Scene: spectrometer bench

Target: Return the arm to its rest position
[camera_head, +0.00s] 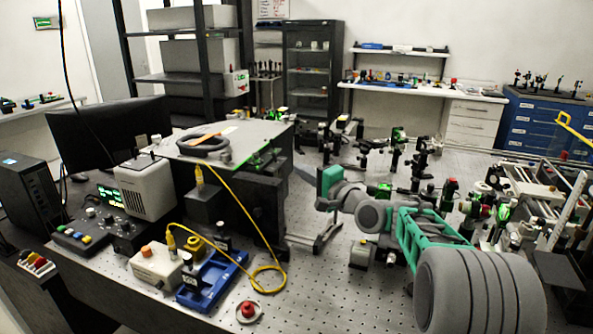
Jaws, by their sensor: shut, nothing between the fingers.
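My arm reaches in from the lower right, over the perforated optical bench (350,300), with grey ribbed and green links. It is bent and stretches toward the middle of the bench. Its far end carries a green block, and my gripper (322,204) shows small there, beside the black spectrometer housing. The gripper is shut and empty; its fingers are small and partly hidden by the wrist.
Optical mounts (398,150) stand behind the arm and more crowd its right. At left are a monitor (110,140), a grey box (147,190), a blue holder (212,280), a looped yellow cable (240,205) and a red button (248,310). Bare bench lies front-centre.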

